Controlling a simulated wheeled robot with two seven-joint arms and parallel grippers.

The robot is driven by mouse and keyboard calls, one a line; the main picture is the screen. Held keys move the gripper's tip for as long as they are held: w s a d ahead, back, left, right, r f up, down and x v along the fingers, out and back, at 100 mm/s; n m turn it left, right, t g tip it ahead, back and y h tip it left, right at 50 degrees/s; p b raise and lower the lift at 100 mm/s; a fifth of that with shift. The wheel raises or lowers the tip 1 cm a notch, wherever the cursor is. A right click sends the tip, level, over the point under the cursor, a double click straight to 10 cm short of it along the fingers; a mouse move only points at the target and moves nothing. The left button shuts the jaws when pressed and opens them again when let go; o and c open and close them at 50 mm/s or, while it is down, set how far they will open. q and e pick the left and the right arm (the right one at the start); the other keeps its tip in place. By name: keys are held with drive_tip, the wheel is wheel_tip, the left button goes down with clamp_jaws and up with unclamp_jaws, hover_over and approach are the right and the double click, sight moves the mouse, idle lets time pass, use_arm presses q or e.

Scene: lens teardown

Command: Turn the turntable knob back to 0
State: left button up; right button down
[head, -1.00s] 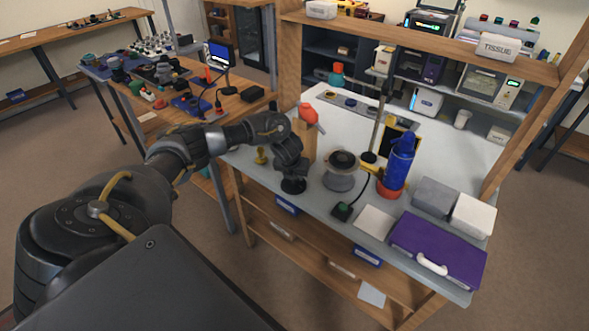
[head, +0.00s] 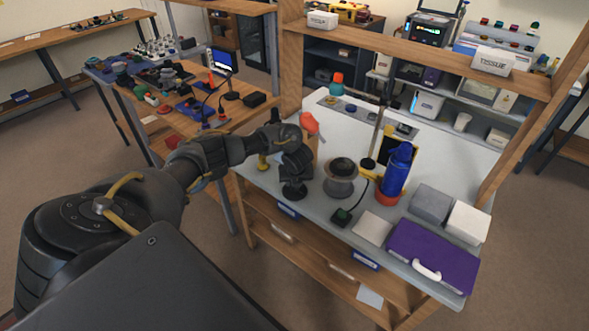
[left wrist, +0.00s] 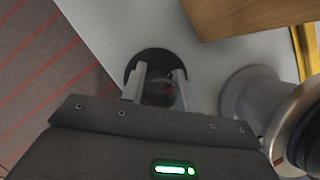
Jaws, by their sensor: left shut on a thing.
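The turntable knob (left wrist: 160,92) is a small dark round part with a red mark, on a black round base (left wrist: 152,58) at the bench edge. My left gripper (left wrist: 159,84) reaches down over it, with one finger on each side, shut on it. In the head view the black base (head: 293,192) shows under my left gripper, which hides the knob there. The knob's scale and exact angle cannot be read. The grey spool-shaped turntable (head: 339,187), with a dark round piece on top, stands just right of the gripper. My right gripper is not in view.
A wooden block and a red-orange tool (head: 309,122) stand close behind the gripper.

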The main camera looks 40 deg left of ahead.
use_arm(q)
drive_tip(key=shift+a, duration=0.1)
drive_tip(key=o, duration=1)
drive_tip(key=shift+c, duration=0.2)
drive_tip(key=p+v, duration=0.3)
drive_tip(key=v, duration=0.8)
drive_tip(key=shift+f, duration=0.1)
